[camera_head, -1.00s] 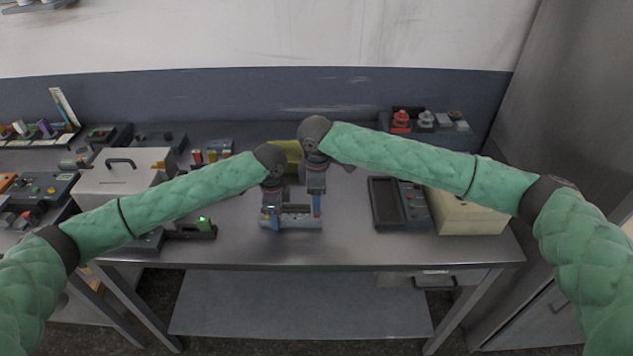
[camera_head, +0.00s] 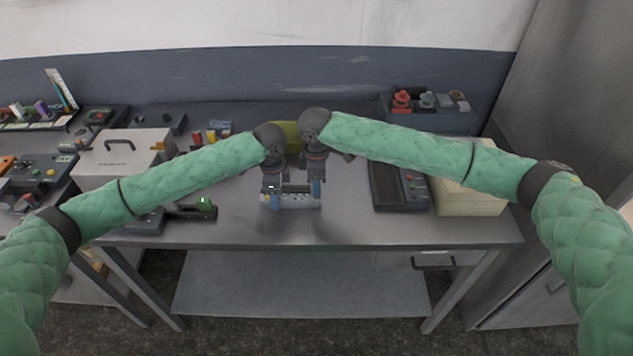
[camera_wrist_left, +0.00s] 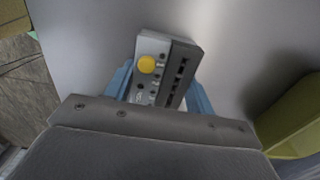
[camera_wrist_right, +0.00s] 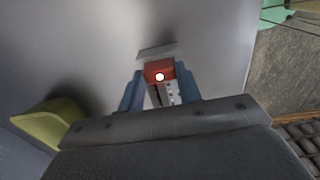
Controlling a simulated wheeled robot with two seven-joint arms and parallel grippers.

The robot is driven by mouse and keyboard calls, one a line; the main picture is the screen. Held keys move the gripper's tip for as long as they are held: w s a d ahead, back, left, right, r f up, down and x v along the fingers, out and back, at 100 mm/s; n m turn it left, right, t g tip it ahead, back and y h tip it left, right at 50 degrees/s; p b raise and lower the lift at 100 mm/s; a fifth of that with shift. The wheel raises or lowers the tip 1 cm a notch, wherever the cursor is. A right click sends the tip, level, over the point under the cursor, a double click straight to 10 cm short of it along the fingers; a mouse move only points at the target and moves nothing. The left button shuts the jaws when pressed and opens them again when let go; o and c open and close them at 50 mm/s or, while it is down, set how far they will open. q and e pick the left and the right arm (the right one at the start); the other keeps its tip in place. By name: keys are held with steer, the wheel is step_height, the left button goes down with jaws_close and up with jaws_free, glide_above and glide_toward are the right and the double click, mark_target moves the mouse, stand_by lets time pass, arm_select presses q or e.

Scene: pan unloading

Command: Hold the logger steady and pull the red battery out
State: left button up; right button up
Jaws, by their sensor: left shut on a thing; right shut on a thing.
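The logger (camera_head: 290,202) is a grey box at the table's middle, under both wrists. In the left wrist view the logger (camera_wrist_left: 150,68) shows a yellow button and a dark slotted strip. My left gripper (camera_head: 270,194) is shut on it, blue fingers on either side. My right gripper (camera_head: 317,192) is at the logger's right end. In the right wrist view the red battery (camera_wrist_right: 154,68), with a white dot, lies between its blue fingers, shut on it. Fingers and palm hide part of it; how far it sits in the logger cannot be told.
A yellow-green object (camera_head: 288,130) stands behind the wrists. A dark tray device (camera_head: 386,188) and a cream box (camera_head: 468,198) are to the right. A white case (camera_head: 125,158) and a dark device with a green light (camera_head: 204,205) are to the left. The table front is clear.

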steer(key=shift+c, duration=1.1)
steer(key=shift+r, duration=0.8)
steer(key=shift+r, duration=2.15)
arm_select(q)
steer(key=o, duration=1.3)
steer(key=shift+r, duration=0.1)
